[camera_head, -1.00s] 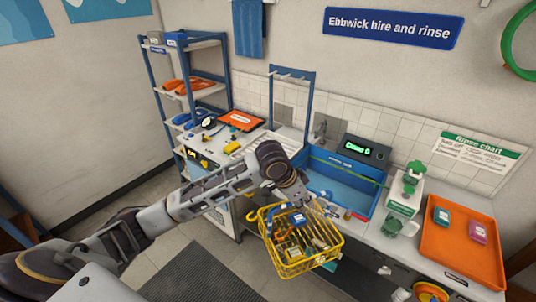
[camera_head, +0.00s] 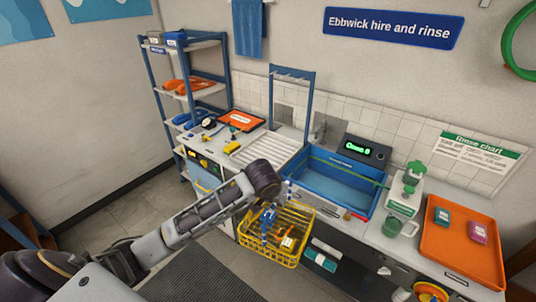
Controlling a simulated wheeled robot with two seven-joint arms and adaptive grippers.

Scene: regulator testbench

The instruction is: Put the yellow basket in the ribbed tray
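The yellow basket (camera_head: 279,255) hangs in front of the bench's front edge, below and to the right of the ribbed tray. It holds several small items, some blue and some orange. My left gripper (camera_head: 285,206) is at the basket's upper rim and appears shut on it; the fingertips are small and partly hidden by my arm. The white ribbed tray (camera_head: 262,150) lies on the bench left of the blue basin, and its visible surface is empty. My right gripper is not in view.
The blue basin (camera_head: 340,184) is sunk in the bench right of the tray. A blue frame (camera_head: 309,105) stands behind. An orange tray (camera_head: 450,245) lies far right, near a green-and-white dispenser (camera_head: 405,190). A blue shelf rack (camera_head: 160,95) stands at the left.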

